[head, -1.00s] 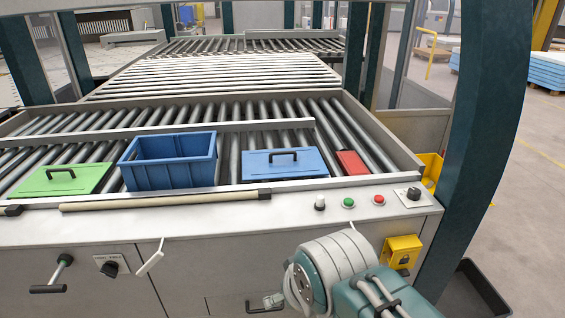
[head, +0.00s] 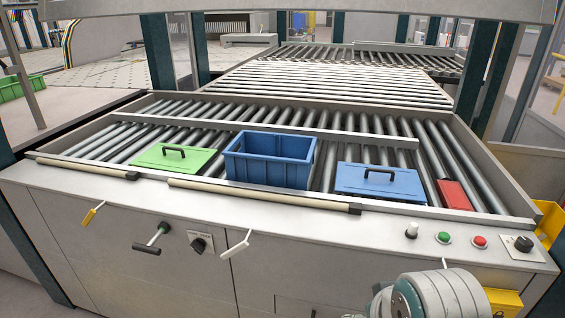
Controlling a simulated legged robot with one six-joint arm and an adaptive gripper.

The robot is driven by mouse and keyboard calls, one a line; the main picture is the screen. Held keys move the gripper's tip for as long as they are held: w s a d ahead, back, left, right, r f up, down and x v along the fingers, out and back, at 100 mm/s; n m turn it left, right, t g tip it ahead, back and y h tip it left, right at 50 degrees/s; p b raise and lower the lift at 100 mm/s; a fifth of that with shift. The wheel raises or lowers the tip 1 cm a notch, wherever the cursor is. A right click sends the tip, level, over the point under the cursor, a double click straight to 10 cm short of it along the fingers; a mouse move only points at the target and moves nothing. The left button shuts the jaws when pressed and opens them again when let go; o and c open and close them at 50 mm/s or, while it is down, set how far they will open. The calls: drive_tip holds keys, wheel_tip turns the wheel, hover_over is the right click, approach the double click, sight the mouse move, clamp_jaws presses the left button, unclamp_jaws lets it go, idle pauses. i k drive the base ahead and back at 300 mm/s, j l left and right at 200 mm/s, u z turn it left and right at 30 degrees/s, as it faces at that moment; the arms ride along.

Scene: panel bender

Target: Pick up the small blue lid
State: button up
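The small blue lid (head: 379,184) lies flat on the rollers, with a black handle on its top. It is right of the open blue crate (head: 269,162) and left of a small red block (head: 454,195). A green lid (head: 172,159) with a black handle lies left of the crate. Part of my arm shows at the bottom right, in front of the machine. My gripper is out of view.
The rollers sit inside a raised metal frame. A long rail (head: 262,195) runs along the front edge. Levers and a knob (head: 199,243) stick out of the front panel. Buttons (head: 443,238) sit on the front ledge at right. A green crate (head: 20,88) stands far left.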

sight(351, 178)
drive_tip(key=i+j+z, duration=0.25)
drive_tip(key=z, duration=0.2)
drive_tip(key=i+j+z, duration=0.45)
drive_tip(key=k+l, duration=0.05)
drive_tip(key=k, duration=0.05)
